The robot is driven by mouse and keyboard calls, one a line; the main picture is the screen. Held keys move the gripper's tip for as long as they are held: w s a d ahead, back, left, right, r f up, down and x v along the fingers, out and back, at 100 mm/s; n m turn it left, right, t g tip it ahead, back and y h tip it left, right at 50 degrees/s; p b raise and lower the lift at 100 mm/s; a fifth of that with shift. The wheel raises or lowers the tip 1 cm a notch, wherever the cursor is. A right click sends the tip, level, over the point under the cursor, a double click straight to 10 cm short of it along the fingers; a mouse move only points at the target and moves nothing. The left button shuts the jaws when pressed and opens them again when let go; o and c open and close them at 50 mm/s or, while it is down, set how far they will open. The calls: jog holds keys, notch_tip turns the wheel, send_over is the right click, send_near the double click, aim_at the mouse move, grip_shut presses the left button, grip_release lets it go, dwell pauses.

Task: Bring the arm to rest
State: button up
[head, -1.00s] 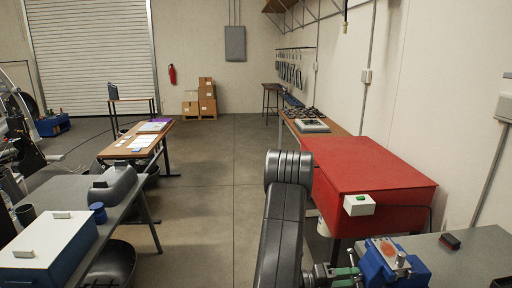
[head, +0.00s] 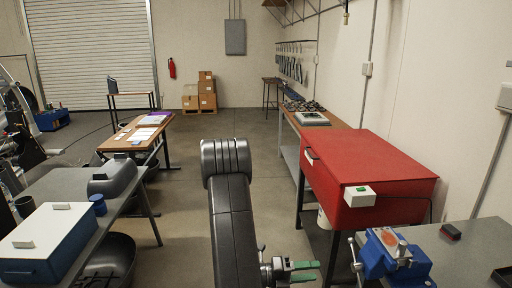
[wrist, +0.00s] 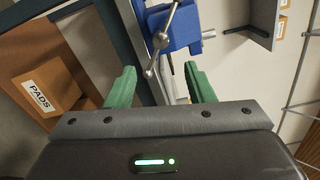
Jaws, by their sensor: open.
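My gripper (head: 290,272) shows at the bottom of the head view, with green fingers, to the right of my dark arm link. In the wrist view its two green fingers (wrist: 160,88) stand wide apart with nothing between them in their grasp. A blue vise (head: 393,258) on the grey bench is right of my gripper in the head view. The vise also shows beyond the fingers in the wrist view (wrist: 178,25), with its metal handle; it looks apart from the fingers.
A red cabinet (head: 362,175) with a white switch box (head: 359,196) stands at right. A grey bench (head: 476,245) is at lower right. At left are a grey table (head: 65,192) and a white-and-blue box (head: 45,240). The middle floor (head: 235,128) is clear.

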aim_at(352, 268)
jog(key=d, duration=0.4)
jog(key=d+p, duration=0.1)
jog(key=d, duration=0.3)
jog(key=d+p, duration=0.1)
jog(key=d, duration=0.3)
jog(key=shift+w+d+r, duration=0.1)
jog(key=shift+w+d, duration=0.25)
jog(key=shift+w, duration=0.05)
jog(key=shift+w+a+f+m+b, duration=0.15)
jog(key=shift+f+m+b, duration=0.15)
jog(key=shift+m+b, duration=0.35)
jog(key=shift+a+m+b, duration=0.1)
jog(key=shift+m+b, duration=0.65)
jog(key=shift+b, duration=0.25)
jog(key=shift+m+b, duration=0.85)
jog(key=shift+m, duration=0.05)
jog(key=m+b, duration=0.6)
jog(key=shift+r, duration=0.1)
jog(key=shift+r+m+b, duration=0.2)
jog(key=shift+m+b, duration=0.9)
jog(key=shift+m, duration=0.4)
jog(key=shift+s, duration=0.25)
